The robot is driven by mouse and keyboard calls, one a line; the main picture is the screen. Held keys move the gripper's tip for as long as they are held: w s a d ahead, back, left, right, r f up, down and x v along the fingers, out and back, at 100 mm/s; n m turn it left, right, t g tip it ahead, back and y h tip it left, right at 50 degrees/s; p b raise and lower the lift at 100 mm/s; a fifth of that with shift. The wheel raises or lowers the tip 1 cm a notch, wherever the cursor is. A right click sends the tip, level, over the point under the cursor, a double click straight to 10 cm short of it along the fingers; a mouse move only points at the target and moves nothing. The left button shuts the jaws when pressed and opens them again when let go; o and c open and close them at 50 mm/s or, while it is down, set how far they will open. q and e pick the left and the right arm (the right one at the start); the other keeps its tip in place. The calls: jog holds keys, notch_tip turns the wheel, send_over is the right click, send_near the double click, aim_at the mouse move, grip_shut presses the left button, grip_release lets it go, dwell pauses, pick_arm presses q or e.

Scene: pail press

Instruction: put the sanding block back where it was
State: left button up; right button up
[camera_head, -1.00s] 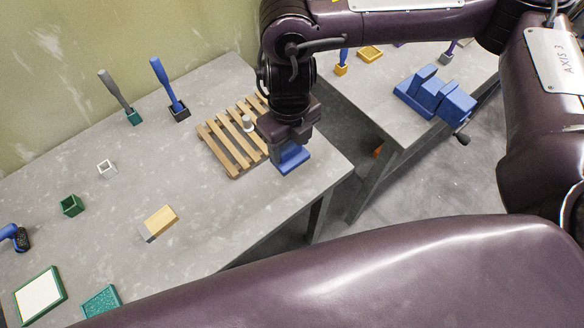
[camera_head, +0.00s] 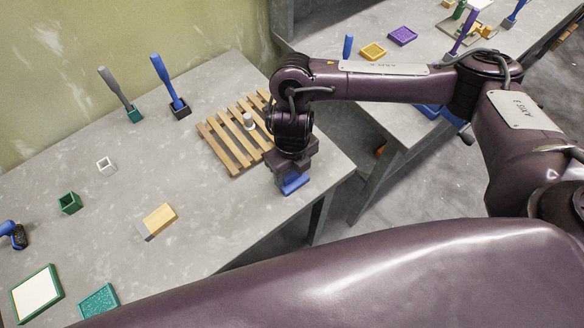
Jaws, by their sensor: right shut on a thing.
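My right gripper (camera_head: 291,172) points down over the right side of the near grey table (camera_head: 225,205), just right of and in front of the slatted wooden pallet. It is shut on a blue block (camera_head: 295,184), which seems to be the sanding block. Only the block's lower part shows; the gripper hides the rest. The block is close to the table's right edge. I cannot tell whether it touches the tabletop. My left gripper is out of view.
The pallet (camera_head: 222,151) carries a small grey-white piece (camera_head: 249,121). Two upright-handled tools stand at the back. A second table (camera_head: 395,115) lies beyond a gap.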

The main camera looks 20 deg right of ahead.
jog(key=shift+f, duration=0.2)
jog(key=o, duration=0.9)
jog(key=shift+r, duration=0.15)
jog(key=shift+r, duration=0.25)
notch_tip(320, 180, up, 12)
jog(key=shift+f, duration=0.15)
